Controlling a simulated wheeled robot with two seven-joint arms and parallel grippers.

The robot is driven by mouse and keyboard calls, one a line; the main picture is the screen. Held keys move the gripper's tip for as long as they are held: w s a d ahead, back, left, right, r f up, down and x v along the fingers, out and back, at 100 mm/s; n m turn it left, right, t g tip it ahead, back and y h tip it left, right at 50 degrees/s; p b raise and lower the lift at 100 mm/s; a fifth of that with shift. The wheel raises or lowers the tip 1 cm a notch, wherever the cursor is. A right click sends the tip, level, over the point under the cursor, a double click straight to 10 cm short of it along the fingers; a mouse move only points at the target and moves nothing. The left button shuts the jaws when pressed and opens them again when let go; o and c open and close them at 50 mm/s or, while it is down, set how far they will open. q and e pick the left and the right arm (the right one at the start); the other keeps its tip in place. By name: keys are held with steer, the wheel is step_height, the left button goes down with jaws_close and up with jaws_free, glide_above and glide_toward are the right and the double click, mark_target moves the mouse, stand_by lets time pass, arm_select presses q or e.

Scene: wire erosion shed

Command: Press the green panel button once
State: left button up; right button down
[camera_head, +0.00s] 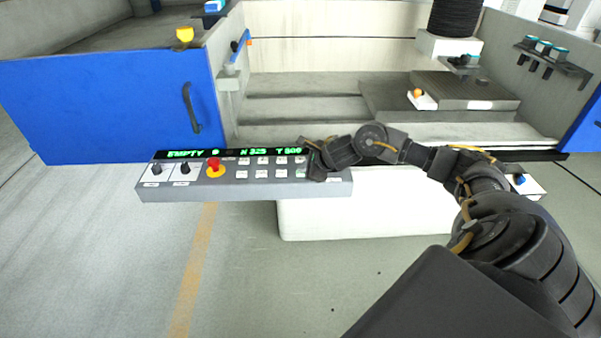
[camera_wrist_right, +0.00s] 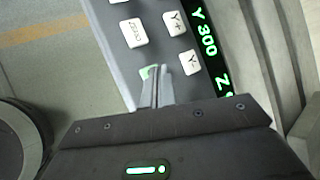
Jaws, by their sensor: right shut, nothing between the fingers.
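The grey control panel (camera_head: 240,191) spans the middle of the head view, with a green-lettered display strip and rows of white keys. My right gripper (camera_head: 314,166) is over the panel's right end, its fingers shut and empty. In the right wrist view the fingertips (camera_wrist_right: 159,71) are directly at the green button (camera_wrist_right: 148,71), and only a green sliver of it shows beside them. The rest of the button is hidden by the fingers. I cannot tell whether they touch it. In the head view the button is hidden behind the gripper. My left gripper is not in view.
White keys, including one marked Y- (camera_wrist_right: 189,62), sit close beside the fingertips. A red and yellow stop button (camera_head: 214,169) and two dark knobs stand on the panel's left part. Behind are a blue door (camera_head: 110,105) and the machine's work tank with a grey block (camera_head: 460,92).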

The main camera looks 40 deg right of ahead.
steer(key=shift+r+p, duration=0.45)
steer(key=shift+r, duration=0.35)
steer(key=shift+r+p, duration=1.75)
steer(key=shift+r, duration=0.8)
